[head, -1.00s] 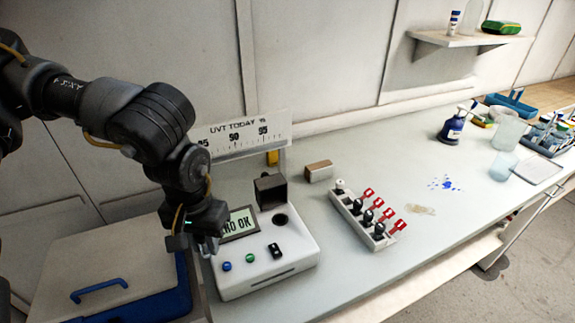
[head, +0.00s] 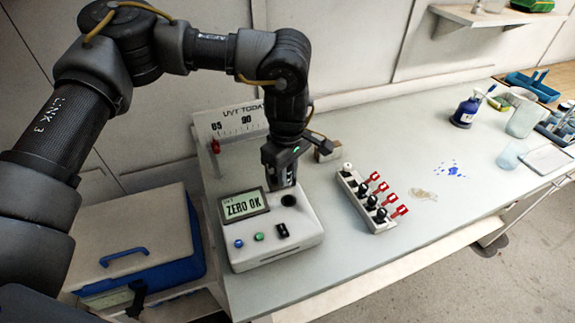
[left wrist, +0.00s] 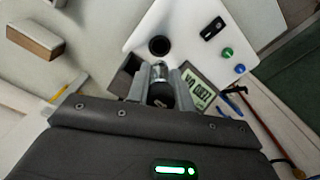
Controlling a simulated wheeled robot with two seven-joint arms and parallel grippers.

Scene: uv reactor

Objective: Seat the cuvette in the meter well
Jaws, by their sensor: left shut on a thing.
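The white meter (head: 275,250) stands on the bench, its display reading ZERO OK (head: 244,205). Its round dark well (head: 289,200) is uncovered and empty; it also shows in the left wrist view (left wrist: 159,46). My left gripper (head: 282,184) is over the back of the meter, just behind the well. In the left wrist view its fingers (left wrist: 160,88) are shut on the cuvette (left wrist: 160,70), a clear glass vial with a black cap. The cuvette is apart from the well. In the head view the gripper hides it. My right gripper is not in view.
A white rack (head: 366,208) with black-capped vials and red clips stands right of the meter. A small brown-and-white box (head: 327,152) sits behind. A scale board (head: 238,122) stands at the back. A blue-and-cream case (head: 125,235) is left. Blue drops mark the bench.

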